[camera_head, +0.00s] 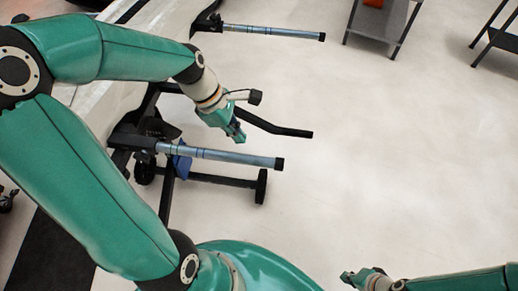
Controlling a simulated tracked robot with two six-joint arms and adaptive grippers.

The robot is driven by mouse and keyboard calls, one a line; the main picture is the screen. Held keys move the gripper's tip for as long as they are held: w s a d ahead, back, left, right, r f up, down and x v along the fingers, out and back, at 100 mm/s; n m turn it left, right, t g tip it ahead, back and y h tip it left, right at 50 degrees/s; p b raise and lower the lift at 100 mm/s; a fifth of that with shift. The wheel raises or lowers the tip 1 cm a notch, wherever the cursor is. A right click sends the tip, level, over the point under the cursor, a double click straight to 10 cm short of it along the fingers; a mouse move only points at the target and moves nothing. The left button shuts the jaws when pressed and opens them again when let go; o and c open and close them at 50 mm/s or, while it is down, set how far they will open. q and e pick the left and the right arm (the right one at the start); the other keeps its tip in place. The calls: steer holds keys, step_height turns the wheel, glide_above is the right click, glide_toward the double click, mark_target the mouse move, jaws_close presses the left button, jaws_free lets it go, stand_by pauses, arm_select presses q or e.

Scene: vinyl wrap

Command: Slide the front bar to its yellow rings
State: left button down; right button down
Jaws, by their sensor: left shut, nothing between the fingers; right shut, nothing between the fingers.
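Two steel-blue bars with black end caps stick out to the right from a dark frame. The nearer bar (230,157) lies in mid-picture, the farther bar (270,32) near the top. I cannot tell for certain which is the front bar. Dark bands show on both, but I make out no yellow rings. My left gripper (238,133) is shut and empty, just beyond the nearer bar in the picture; its height over the bar is unclear. My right gripper (349,277) is shut and empty at the bottom, well away from both bars.
A black bent handle (275,126) juts out beside my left gripper. A black wheeled stand (215,181) is under the nearer bar, with a blue item (181,163) by it. A grey shelf table (377,24) stands at the top right. The pale floor (410,160) at right is clear.

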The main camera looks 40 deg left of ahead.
mark_target(278, 164)
arm_select(q)
steer(key=b+x, duration=0.2)
steer(key=x, duration=0.8)
steer(key=shift+s+a+f, duration=0.1)
steer(key=shift+f, duration=0.05)
steer(key=d, duration=0.1)
steer(key=w+d, duration=0.1)
steer(key=d, duration=0.1)
steer(key=shift+w, duration=0.3)
steer(key=shift+w+d, duration=0.2)
steer(key=shift+d, duration=0.05)
steer(key=shift+w+d+r+p, duration=0.15)
steer(key=shift+w+d+p, duration=0.1)
steer(key=shift+d+p, duration=0.2)
steer(key=shift+w+d+r+p, duration=0.15)
steer(key=shift+w+d+p, duration=0.05)
steer(key=shift+d+p, duration=0.2)
steer(key=shift+w+d+f, duration=0.1)
steer(key=shift+w+f, duration=0.05)
